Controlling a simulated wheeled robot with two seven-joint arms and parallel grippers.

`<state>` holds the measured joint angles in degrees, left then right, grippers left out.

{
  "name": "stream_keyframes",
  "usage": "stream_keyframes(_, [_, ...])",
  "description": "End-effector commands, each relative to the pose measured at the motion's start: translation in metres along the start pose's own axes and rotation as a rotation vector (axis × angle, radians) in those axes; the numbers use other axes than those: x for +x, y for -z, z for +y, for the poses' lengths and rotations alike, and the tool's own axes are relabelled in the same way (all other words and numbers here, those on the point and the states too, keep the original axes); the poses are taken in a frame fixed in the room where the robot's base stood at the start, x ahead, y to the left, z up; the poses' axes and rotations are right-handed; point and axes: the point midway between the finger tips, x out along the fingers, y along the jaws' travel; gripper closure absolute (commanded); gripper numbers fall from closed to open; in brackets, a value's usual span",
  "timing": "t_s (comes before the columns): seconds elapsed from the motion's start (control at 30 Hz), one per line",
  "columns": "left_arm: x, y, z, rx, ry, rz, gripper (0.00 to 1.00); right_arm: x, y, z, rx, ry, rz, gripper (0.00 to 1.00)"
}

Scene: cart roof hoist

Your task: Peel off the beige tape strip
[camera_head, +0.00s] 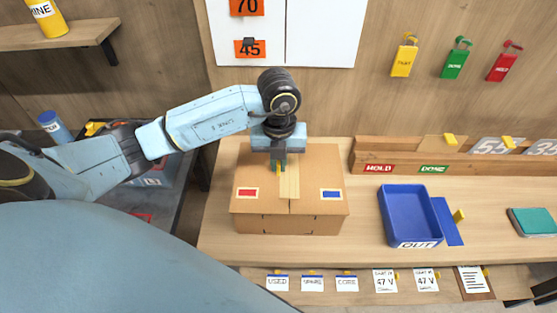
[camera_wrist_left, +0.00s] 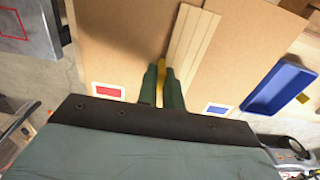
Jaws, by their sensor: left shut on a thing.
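The beige tape strip (camera_head: 290,184) runs along the middle seam of a closed cardboard box (camera_head: 262,222) on the bench. It also shows in the wrist view (camera_wrist_left: 193,45) as a pale band with lines along it. My left gripper (camera_head: 278,166) is over the box top, just left of the strip. In the wrist view its green fingers (camera_wrist_left: 164,76) are shut on a narrow yellow tab (camera_wrist_left: 161,69) beside the strip. The fingers hide part of the tab, and I cannot tell how far the strip is lifted. My right gripper is not in view.
Red (camera_head: 247,193) and blue (camera_head: 331,194) labels flank the strip. A blue OUT tray (camera_head: 387,213) stands right of the box. A low wooden rail (camera_head: 372,157) runs behind. Paper tags (camera_head: 312,283) line the front edge. Bench between box and tray is clear.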

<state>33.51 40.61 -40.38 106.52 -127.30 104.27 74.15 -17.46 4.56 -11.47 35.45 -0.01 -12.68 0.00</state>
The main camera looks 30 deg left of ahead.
Motion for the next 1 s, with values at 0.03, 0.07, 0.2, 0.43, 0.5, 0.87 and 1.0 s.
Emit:
stream_keyframes(0.03, [-0.0002, -0.0001, 0.0001, 0.000, 0.000, 0.000, 1.00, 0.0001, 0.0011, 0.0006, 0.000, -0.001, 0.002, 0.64])
stream_keyframes(0.07, [-0.0002, -0.0002, 0.0001, 0.000, 0.000, 0.000, 0.94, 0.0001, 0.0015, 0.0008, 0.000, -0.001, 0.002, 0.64])
stream_keyframes(0.2, [-0.0003, -0.0002, 0.0001, 0.000, 0.000, 0.000, 1.00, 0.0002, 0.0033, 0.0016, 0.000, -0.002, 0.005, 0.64])
stream_keyframes(0.43, [-0.0010, -0.0003, 0.0002, 0.000, 0.000, -0.001, 1.00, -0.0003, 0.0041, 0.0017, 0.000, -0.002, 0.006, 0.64])
stream_keyframes(0.5, [-0.0019, -0.0003, 0.0002, 0.000, 0.000, -0.001, 1.00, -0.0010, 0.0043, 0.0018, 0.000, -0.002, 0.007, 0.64])
stream_keyframes(0.87, [-0.0074, -0.0002, 0.0002, 0.000, 0.000, 0.000, 1.00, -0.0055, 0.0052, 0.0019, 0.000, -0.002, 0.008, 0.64])
stream_keyframes(1.0, [-0.0095, -0.0002, 0.0002, 0.000, 0.000, 0.000, 1.00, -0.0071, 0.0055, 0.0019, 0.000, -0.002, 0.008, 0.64])
